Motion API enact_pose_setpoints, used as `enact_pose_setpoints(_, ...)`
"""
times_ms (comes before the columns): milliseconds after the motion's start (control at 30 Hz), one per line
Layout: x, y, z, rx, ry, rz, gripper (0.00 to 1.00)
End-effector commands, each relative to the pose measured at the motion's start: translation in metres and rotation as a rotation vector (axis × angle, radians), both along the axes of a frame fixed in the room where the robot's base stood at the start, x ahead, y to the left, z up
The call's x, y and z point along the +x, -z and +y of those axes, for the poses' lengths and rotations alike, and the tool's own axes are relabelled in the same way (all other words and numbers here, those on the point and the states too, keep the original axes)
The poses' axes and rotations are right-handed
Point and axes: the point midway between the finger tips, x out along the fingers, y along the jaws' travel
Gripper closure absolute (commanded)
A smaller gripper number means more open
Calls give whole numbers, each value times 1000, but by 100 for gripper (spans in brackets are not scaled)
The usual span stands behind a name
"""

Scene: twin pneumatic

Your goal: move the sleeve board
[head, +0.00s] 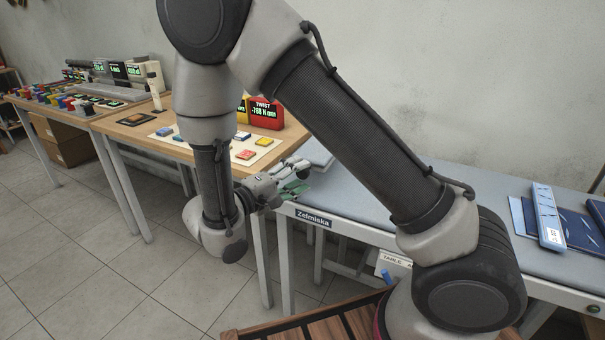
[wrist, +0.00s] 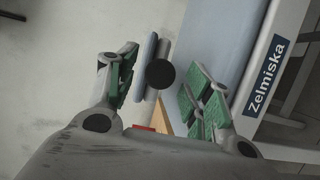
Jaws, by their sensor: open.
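The sleeve board (head: 318,153) appears to be the pale grey-blue padded piece at the left end of the Zelmiska table, mostly hidden behind my gripper (head: 296,184) in the head view. In the wrist view the sleeve board (wrist: 146,58) shows as narrow pale blue and grey bars seen nearly edge-on, with a dark round disc in front of them. My gripper (wrist: 164,82) is open, its green-padded fingers to either side of the disc and bars. I cannot tell whether any finger touches the board. Nothing is visibly held.
The Zelmiska table (head: 365,200) has a pale blue-grey top, mostly clear in the middle. Blue flat pieces (head: 545,215) lie at its right. A wooden table (head: 140,130) at left carries coloured blocks and a red TWIST display (head: 266,113). A slatted wooden surface (head: 320,328) is below.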

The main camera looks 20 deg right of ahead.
Motion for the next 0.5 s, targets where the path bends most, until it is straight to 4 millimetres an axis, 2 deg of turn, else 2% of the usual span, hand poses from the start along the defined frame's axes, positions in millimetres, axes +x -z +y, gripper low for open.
enact_pose_setpoints(33, 3, 0, -7, 0, 4, 1, 49)
enact_pose_setpoints(200, 8, 0, -18, 0, 2, 1, 49)
enact_pose_setpoints(467, 9, 0, -19, 0, 0, 1, 49)
enact_pose_setpoints(500, 8, 0, -19, 0, 0, 1, 56)
